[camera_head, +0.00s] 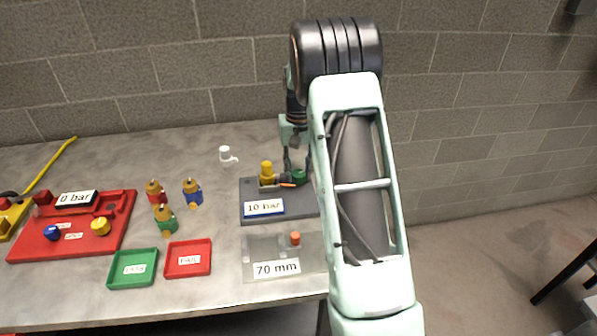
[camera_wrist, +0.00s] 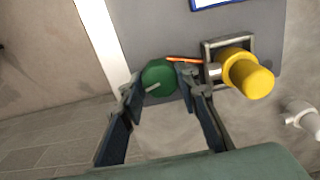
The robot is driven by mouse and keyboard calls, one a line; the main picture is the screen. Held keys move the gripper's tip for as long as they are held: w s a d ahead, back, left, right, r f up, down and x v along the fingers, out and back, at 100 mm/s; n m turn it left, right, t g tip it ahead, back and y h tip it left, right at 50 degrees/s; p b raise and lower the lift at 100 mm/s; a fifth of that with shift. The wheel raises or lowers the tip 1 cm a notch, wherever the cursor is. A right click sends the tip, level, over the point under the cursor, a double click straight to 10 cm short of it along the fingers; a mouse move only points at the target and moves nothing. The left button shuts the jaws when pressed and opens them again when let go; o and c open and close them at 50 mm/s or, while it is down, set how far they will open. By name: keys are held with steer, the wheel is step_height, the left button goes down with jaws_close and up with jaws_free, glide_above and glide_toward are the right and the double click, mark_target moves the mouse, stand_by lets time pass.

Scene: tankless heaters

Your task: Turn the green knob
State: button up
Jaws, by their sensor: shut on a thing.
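The green knob (camera_wrist: 159,78) is round with a pale pointer line and sits on a dark grey board (camera_head: 285,212) marked "10 bar". In the head view the knob (camera_head: 299,175) shows at the board's right side, partly behind my arm. My gripper (camera_wrist: 160,84) is over the knob with one finger on each side of it, shut on it. In the head view my gripper (camera_head: 296,160) reaches down to the knob from above.
A yellow fitting (camera_wrist: 248,76) stands close beside the knob, with an orange needle (camera_wrist: 184,60) between them. A "70 mm" plate (camera_head: 262,246) lies in front. Red (camera_head: 188,271) and green trays (camera_head: 118,281) lie left. A white fitting (camera_head: 225,154) stands behind the board.

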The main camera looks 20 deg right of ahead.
mark_target(298, 173)
steer(key=m, duration=0.4)
steer(key=shift+m, duration=0.3)
steer(key=shift+m+p, duration=0.4)
steer(key=shift+m, duration=2.2)
steer(key=o, duration=1.2)
steer(key=shift+c, duration=0.2)
steer(key=shift+r, duration=0.15)
step_height(298, 173, up, 12)
